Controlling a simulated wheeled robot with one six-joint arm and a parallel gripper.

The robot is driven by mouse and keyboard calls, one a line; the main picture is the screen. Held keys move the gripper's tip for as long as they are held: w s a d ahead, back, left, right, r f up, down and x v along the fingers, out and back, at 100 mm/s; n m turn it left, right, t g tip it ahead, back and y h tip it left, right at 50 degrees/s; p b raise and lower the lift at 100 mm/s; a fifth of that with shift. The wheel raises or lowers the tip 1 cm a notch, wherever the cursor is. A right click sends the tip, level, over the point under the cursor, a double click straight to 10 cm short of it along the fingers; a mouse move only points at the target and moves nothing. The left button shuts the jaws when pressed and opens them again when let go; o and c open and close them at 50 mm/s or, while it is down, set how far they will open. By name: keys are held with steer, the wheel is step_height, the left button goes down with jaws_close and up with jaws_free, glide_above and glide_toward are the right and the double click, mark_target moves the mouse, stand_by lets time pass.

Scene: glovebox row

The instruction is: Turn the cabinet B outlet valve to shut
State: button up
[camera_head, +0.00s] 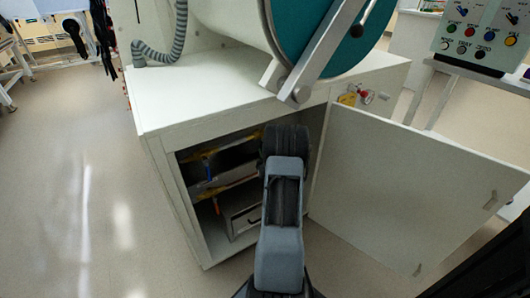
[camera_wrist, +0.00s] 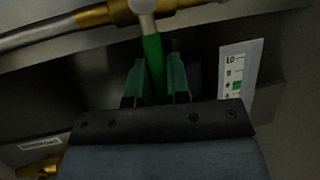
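In the wrist view, a valve with a brass body (camera_wrist: 118,12) sits on a grey pipe. Its green lever handle (camera_wrist: 153,58) hangs down from a pale round hub. My gripper (camera_wrist: 156,78) has its two dark green fingers on either side of the lower part of this lever. The fingers are apart, with a dark gap visible at the right of the lever; contact at the left is unclear. The lever's lower end is hidden. In the head view my arm reaches into the open cabinet (camera_head: 150,108), hiding the gripper and green lever. No letter on the cabinet is legible.
The cabinet door (camera_head: 405,180) stands open at the right of my arm. Inside are a blue handle (camera_head: 206,167) and an orange handle (camera_head: 216,205). A scale card (camera_wrist: 238,75) with a green mark is right of the fingers. Open floor (camera_head: 80,210) lies left.

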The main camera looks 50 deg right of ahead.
steer(key=o, duration=0.4)
steer(key=shift+o, duration=0.2)
steer(key=shift+a, duration=0.1)
steer(key=b+v, duration=0.2)
steer(key=v, duration=1.2)
stand_by(0.6)
